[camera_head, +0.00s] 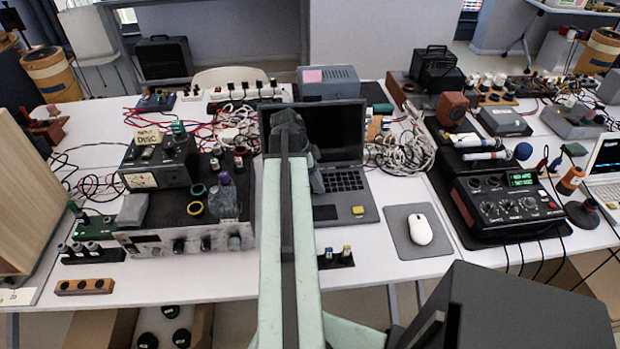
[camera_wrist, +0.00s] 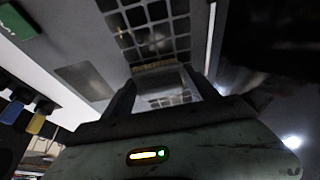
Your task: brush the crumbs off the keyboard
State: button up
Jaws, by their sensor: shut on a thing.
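The open laptop (camera_head: 366,206) stands mid-table, its dark keyboard (camera_head: 348,181) partly hidden behind my arm. In the wrist view the keyboard (camera_wrist: 145,22) fills the top middle, with the grey touchpad (camera_wrist: 85,81) to its left. My gripper (camera_wrist: 160,80) is over the keyboard, shut on a small brush. The brush's tan bristle edge (camera_wrist: 155,68) shows just beyond the fingertips, close to the keys. I cannot tell whether it touches them. A pale patch shows among the keys, but I cannot make out separate crumbs.
A white mouse (camera_head: 420,229) lies on a grey pad (camera_head: 402,245) right of the laptop. A black mixer (camera_head: 508,203) stands farther right. A boxy meter (camera_head: 160,165) and tangled white cables (camera_head: 402,150) flank the laptop. Some table at the front left is clear.

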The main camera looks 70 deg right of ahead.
aim_at(333, 183)
jog(key=shift+s+d+f, duration=0.1)
jog(key=shift+s+d, duration=0.3)
jog(key=shift+s, duration=0.35)
jog(key=shift+s+d, duration=0.4)
jog(key=shift+s, duration=0.35)
jog(key=shift+s+d, duration=0.35)
jog(key=shift+s, duration=0.3)
jog(key=shift+s+d, duration=0.35)
jog(key=shift+s, duration=0.25)
jog(key=shift+s+d, duration=0.35)
jog(key=shift+s, duration=0.3)
jog(key=shift+w+a, duration=0.45)
jog(key=shift+w, duration=0.4)
jog(key=shift+w+a, duration=0.45)
jog(key=shift+w, duration=0.4)
jog(key=shift+w+a, duration=0.95)
jog(key=shift+w, duration=0.75)
jog(key=shift+w+a, duration=0.9)
jog(key=shift+w, duration=0.75)
jog(key=shift+w+a, duration=0.95)
jog(key=shift+w, duration=0.75)
notch_tip(333, 183, up, 6)
jog(key=p, duration=0.5)
jog(key=shift+p, duration=0.4)
